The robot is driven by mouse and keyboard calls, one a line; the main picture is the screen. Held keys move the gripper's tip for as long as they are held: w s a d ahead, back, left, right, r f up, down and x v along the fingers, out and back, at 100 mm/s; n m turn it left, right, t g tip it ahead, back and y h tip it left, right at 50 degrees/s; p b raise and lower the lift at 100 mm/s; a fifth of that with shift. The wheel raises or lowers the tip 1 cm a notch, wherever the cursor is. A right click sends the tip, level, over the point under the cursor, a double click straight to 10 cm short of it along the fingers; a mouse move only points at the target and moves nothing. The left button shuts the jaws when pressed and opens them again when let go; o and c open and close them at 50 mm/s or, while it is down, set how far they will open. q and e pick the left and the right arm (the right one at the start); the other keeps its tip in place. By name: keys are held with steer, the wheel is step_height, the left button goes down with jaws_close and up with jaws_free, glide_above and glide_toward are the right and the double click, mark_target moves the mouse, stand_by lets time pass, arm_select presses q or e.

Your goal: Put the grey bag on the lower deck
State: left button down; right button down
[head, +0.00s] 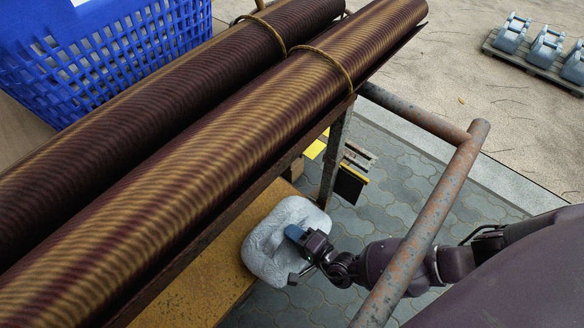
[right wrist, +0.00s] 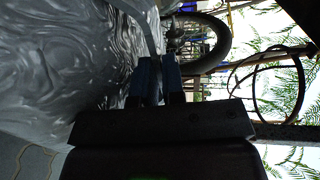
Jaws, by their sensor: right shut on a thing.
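The grey bag (head: 268,240) is at the edge of the yellow lower deck (head: 195,290) of the cart in the head view, partly over the deck's edge. I cannot tell whether it touches the deck. My right gripper (head: 297,237) is shut on the bag's right side. In the right wrist view the bag (right wrist: 65,60) fills the upper left, and the blue-padded fingers of the gripper (right wrist: 152,80) close on its grey edge. My left gripper is not in view.
Two long ribbed brown rolls (head: 210,130) tied with rope lie on the upper deck, above the lower deck. A rusty handle rail (head: 430,220) crosses beside my right arm. A blue crate (head: 100,50) stands upper left. Paving (head: 400,180) is open at right.

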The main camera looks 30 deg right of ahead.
steer(key=shift+r, duration=0.15)
steer(key=shift+a, duration=0.1)
steer(key=c, duration=1.5)
jaws_free()
steer(key=shift+f, duration=0.2)
steer(key=shift+o, duration=1.4)
steer(key=shift+r, duration=0.1)
